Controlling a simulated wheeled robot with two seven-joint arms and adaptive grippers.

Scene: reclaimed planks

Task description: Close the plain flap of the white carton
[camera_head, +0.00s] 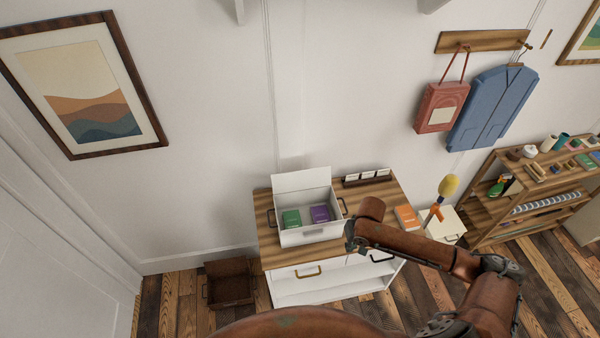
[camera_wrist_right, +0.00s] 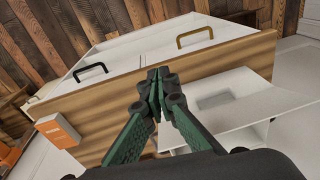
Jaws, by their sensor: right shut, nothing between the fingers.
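The white carton (camera_head: 312,236) stands on a wood-topped white cabinet (camera_head: 270,254), with its top open. Its plain flap (camera_head: 300,180) stands up at the back, tilted away from the opening. A green item (camera_head: 291,218) and a purple item (camera_head: 319,213) lie inside. The carton's front side bears a pale grey mark. In the right wrist view, part of the white carton (camera_wrist_right: 240,118) shows to the right of the fingers. My right gripper (camera_head: 349,246) is shut and empty, near the carton's front right corner; its fingertips also show in the wrist view (camera_wrist_right: 158,74). My left gripper is not in view.
The cabinet's drawers have handles. A brown crate (camera_head: 229,283) sits on the floor at left. A shelf (camera_head: 530,195) stands at right.

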